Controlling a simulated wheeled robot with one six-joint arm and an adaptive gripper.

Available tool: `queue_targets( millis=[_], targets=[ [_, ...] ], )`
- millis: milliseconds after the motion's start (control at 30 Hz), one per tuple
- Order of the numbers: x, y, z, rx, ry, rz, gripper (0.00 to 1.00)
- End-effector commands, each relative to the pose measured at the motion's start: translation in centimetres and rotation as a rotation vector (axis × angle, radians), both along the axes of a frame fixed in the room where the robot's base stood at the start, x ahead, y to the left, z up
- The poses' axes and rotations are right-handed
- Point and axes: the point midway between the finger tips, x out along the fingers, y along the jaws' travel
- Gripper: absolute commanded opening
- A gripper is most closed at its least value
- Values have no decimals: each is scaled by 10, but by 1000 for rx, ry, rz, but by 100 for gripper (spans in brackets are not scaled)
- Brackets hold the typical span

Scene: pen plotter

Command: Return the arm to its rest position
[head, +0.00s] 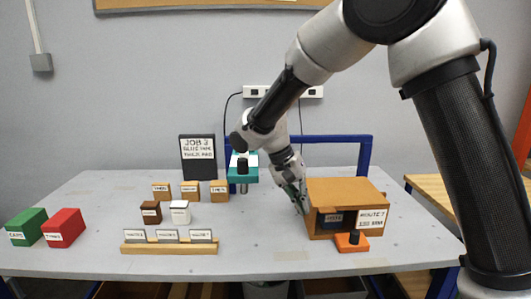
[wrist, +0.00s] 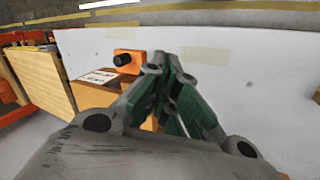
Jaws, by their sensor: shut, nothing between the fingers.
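My gripper (head: 301,206) is shut and empty in the head view, with its fingers pointing down close to the left side of the brown wooden box. I cannot tell whether it touches the box. In the wrist view my gripper (wrist: 182,62) has its green-lined fingers together over the light table top. My arm reaches in from the upper right and bends down to the middle of the table.
The wooden box (head: 345,190) has an orange block with a black knob (head: 352,241) before it. A teal carriage (head: 243,172), a dark job sign (head: 198,157), small labelled blocks (head: 180,212), a slotted wooden strip (head: 170,248), and green (head: 26,227) and red (head: 63,228) boxes stand leftward. The front middle is clear.

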Motion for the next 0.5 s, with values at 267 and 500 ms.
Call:
queue_targets(
  millis=[267,500],
  targets=[
    [-82,-115,64,302,122,506,0],
    [-159,-193,95,411,-65,585,0]
  ],
)
